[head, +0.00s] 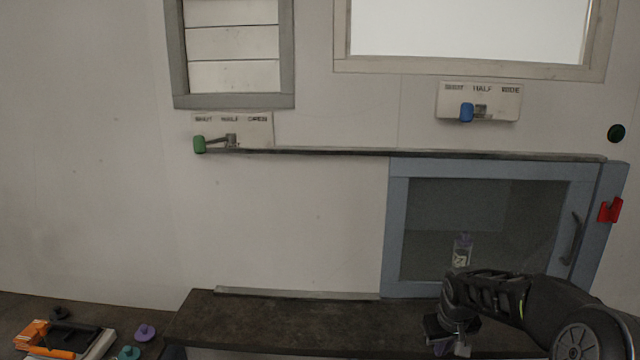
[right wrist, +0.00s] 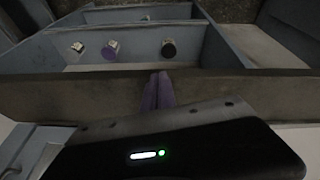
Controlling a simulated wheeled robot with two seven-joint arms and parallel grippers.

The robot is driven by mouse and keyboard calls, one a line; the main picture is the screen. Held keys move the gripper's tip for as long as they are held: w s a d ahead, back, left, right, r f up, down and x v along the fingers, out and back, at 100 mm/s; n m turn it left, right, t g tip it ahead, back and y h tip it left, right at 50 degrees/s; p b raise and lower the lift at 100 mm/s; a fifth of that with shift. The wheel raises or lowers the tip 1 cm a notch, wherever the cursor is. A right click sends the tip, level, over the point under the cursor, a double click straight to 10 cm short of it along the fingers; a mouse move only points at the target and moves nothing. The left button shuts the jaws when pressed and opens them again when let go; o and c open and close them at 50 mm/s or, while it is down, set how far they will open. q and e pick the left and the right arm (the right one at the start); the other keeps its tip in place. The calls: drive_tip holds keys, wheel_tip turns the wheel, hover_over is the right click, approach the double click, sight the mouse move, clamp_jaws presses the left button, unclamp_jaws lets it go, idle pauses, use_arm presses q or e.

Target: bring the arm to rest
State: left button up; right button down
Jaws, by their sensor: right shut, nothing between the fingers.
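My right arm comes in from the lower right of the head view. Its gripper (head: 452,345) hangs low in front of the blue-framed cabinet, over the dark ledge. In the right wrist view the two purplish fingers (right wrist: 158,92) are together, with nothing between them. They show against the brown face below a blue-walled compartment and do not hold any object. My left arm and gripper are not in view.
The blue-framed glass door (head: 395,220) stands behind my right arm, a small bottle (head: 462,249) behind its glass. A red latch (head: 610,210) is right of it. Green (head: 200,145) and blue (head: 466,112) lever handles are on the wall. The dark ledge (head: 290,320) is clear left of my arm.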

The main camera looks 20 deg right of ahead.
drive_tip(key=s+a+f+n+g+y, duration=0.1)
drive_tip(key=s+a+f+y, duration=0.15)
drive_tip(key=a+f, duration=0.95)
drive_tip(key=s+a+f+y, duration=0.2)
drive_tip(key=s+a+f, duration=0.1)
drive_tip(key=a+f, duration=0.9)
drive_tip(key=s+a+f+g, duration=0.1)
drive_tip(key=s+a+f, duration=0.1)
drive_tip(key=s+a, duration=0.6)
drive_tip(key=s+a+f+y, duration=0.1)
drive_tip(key=s+a+f, duration=0.2)
drive_tip(key=s+a, duration=0.5)
drive_tip(key=s, duration=0.3)
drive_tip(key=shift+a+f+g, duration=0.3)
drive_tip(key=shift+f+g, duration=0.05)
drive_tip(key=shift+g, duration=0.05)
drive_tip(key=shift+w+y, duration=0.1)
drive_tip(key=shift+y, duration=0.15)
